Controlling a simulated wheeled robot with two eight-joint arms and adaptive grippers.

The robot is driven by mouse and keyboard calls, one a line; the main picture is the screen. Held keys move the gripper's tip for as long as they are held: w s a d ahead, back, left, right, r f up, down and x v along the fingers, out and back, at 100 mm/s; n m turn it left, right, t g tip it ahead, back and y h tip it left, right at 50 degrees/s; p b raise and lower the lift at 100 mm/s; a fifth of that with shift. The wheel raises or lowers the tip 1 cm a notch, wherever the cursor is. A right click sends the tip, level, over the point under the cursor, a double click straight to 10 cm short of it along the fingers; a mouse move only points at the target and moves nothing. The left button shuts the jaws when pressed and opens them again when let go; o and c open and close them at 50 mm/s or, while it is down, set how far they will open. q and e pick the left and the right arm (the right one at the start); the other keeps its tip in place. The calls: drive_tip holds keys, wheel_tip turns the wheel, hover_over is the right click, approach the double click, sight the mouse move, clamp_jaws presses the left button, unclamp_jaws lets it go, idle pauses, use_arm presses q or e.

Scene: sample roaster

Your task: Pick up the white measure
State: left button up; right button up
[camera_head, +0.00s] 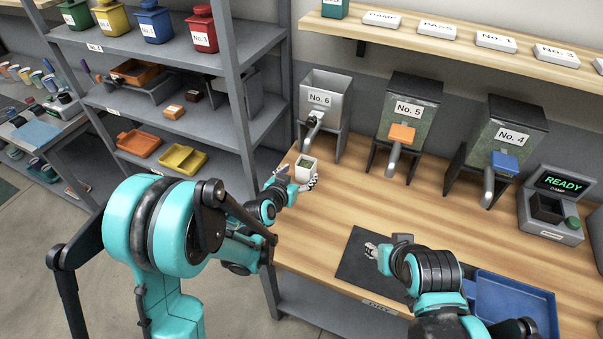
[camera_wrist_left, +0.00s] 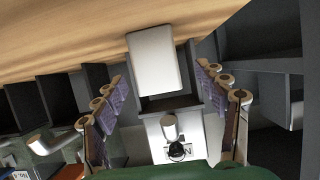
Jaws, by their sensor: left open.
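In the left wrist view the measure (camera_wrist_left: 156,60) shows as a pale block between the two spread fingers (camera_wrist_left: 158,82), with gaps on both sides. My right gripper (camera_head: 372,251) is low over the dark mat; its jaw opening is too small to judge.
Hoppers No. 6 (camera_head: 325,95), No. 5 (camera_head: 409,110) and No. 4 (camera_head: 508,135) stand behind, spouts forward. A dark mat (camera_head: 352,270) and a blue tray (camera_head: 510,300) lie in front. A READY device (camera_head: 553,205) stands right. The grey shelf's post (camera_head: 235,75) rises left.

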sight(303, 171)
use_arm(q)
drive_tip(key=b+x, duration=0.2)
drive_tip(key=x, duration=0.3)
drive_tip(key=shift+d+f, duration=0.1)
drive_tip(key=shift+d, duration=0.1)
drive_tip(key=c, duration=1.5)
drive_tip(key=shift+r, duration=0.25)
